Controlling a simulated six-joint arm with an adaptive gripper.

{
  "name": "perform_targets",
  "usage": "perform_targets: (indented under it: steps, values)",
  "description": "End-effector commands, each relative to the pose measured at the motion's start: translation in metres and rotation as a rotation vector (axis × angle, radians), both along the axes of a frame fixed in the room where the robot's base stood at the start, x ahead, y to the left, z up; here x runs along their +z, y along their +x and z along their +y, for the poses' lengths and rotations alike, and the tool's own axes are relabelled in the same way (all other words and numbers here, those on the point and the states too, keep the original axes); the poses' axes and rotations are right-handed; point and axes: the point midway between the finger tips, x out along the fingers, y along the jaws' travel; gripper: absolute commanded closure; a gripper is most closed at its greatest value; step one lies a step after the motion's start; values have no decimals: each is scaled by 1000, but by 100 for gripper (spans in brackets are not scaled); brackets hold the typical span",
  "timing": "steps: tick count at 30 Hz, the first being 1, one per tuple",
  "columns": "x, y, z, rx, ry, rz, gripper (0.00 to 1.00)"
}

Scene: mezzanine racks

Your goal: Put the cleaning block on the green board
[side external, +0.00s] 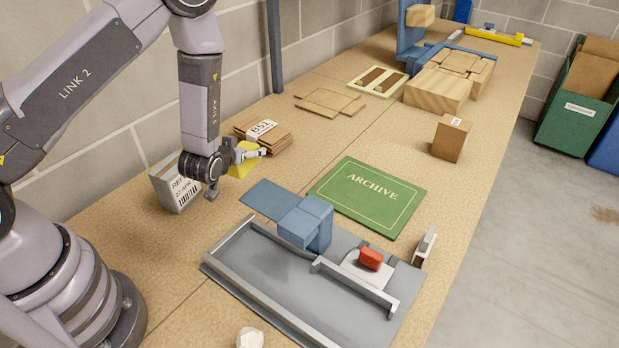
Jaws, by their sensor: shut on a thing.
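The green board (368,196), marked ARCHIVE, lies flat near the middle of the bench, with nothing on it. My gripper (256,153) is to its upper left, beside a stack of brown cardboard. It is shut on a yellow block (242,170), which I take to be the cleaning block. My gripper hides part of the block. I cannot tell whether the block touches the bench.
A labelled grey box (174,187) stands left of my gripper, and the cardboard stack (262,135) behind it. A grey tray (265,292) with a blue upright (306,222) and a red block (370,259) lies in front of the board. A small carton (451,138) stands beyond.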

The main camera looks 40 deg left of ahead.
Motion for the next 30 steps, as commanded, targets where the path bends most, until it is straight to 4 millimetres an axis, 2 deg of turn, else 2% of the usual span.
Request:
perform_targets:
  steps: [2,5,9,12,15,20,23,30]
  values:
    - [6,8,-16,-65,1,-3,74]
    - [13,23,-49,-212,9,-3,74]
    - [25,40,-111,-493,24,-4,74]
    - [35,44,-150,-680,34,-4,74]
    - [42,44,-177,-817,42,-5,74]
    - [46,43,-198,-929,45,-4,74]
    - [42,53,-206,-950,47,-6,74]
    - [15,107,-228,-950,47,-6,74]
